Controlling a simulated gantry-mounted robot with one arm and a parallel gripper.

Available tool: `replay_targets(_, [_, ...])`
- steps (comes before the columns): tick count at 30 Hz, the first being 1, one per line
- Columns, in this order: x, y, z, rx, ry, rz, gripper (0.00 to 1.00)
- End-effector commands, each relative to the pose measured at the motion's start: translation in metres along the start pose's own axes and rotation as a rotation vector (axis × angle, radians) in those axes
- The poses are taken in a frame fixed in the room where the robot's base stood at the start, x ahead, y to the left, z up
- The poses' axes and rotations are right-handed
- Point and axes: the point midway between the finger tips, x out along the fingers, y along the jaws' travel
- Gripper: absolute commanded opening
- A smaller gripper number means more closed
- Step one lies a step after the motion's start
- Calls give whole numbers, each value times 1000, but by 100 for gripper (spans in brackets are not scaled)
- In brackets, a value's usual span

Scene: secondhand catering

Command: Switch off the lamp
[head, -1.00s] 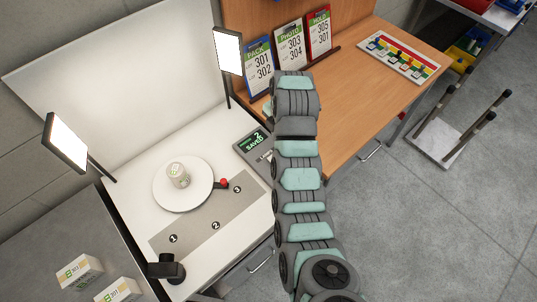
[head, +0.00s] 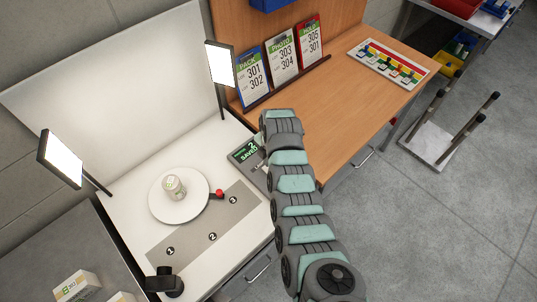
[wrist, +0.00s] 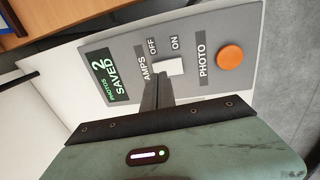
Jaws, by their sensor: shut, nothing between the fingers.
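Two lamps, a left one (head: 60,160) and a right one (head: 220,64), both glow white beside the white backdrop. The control panel (head: 244,152) is partly covered by my arm in the head view. In the wrist view the panel (wrist: 125,55) shows a white switch (wrist: 168,67) between OFF and ON labels, a PHOTO button (wrist: 229,57) in orange and a display reading 2 photos saved. My gripper (wrist: 164,82) is shut and empty, its tips right by the switch; I cannot tell whether they touch it. The fingers are hidden in the head view.
A can (head: 174,187) stands on a round white turntable (head: 165,212) with a red knob (head: 219,194). Clipboards (head: 283,62) lean at the back of the wooden desk (head: 335,110). Boxes (head: 75,287) sit at the lower left.

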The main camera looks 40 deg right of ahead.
Motion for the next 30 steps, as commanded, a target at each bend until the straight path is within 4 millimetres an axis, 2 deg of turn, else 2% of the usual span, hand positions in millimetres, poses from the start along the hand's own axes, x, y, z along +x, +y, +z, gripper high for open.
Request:
replay_targets(9, [23,-1,-1,-1,2,-3,0])
replay_targets(30, [31,-1,2,3,0,-3,0])
